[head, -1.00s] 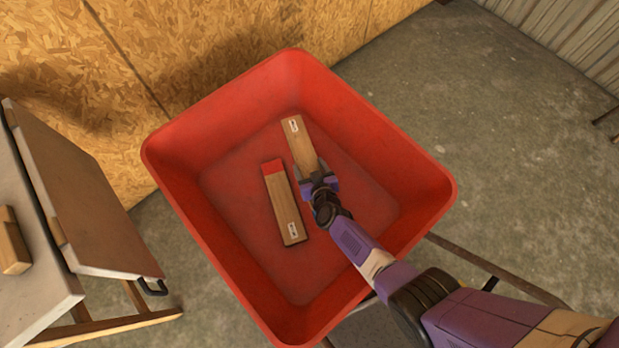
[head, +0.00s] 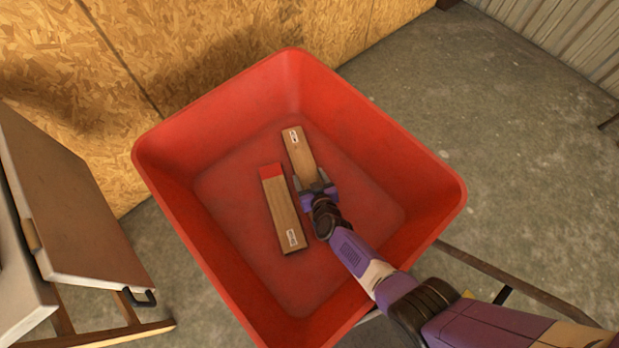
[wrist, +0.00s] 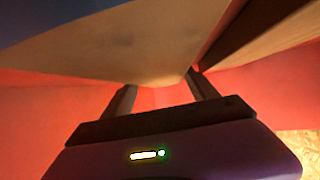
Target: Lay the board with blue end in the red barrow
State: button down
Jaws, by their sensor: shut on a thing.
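The red barrow (head: 235,255) fills the middle of the head view, its tray open upward. My gripper (head: 315,187) is inside the tray, shut on a wooden board (head: 299,153) with a white label near its far end. The grip is at the board's near end, and the arm hides part of that end. No blue shows clearly on it in the head view. In the wrist view the held board (wrist: 150,55) spreads above the fingers (wrist: 160,92). I cannot tell whether it touches the tray floor.
A second board (head: 283,215) with a red end lies on the tray floor, close to the left of the held one. A workbench with a tilted brown panel (head: 70,210) stands at left. Board walling rises behind the barrow. Concrete floor (head: 520,170) is clear at right.

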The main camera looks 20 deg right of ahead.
jog(key=shift+f, duration=0.15)
jog(key=shift+c, duration=1.1)
grip_release()
jog(key=shift+s+r+p, duration=0.2)
jog(key=shift+r+p, duration=0.2)
jog(key=p+v, duration=0.4)
jog(key=v, duration=0.1)
jog(key=shift+s+r+p, duration=0.15)
jog(key=shift+p, duration=0.2)
jog(key=shift+s+a+r+p, duration=0.15)
jog(key=shift+s+r+p, duration=0.1)
jog(key=shift+s+p, duration=0.35)
jog(key=shift+s, duration=0.15)
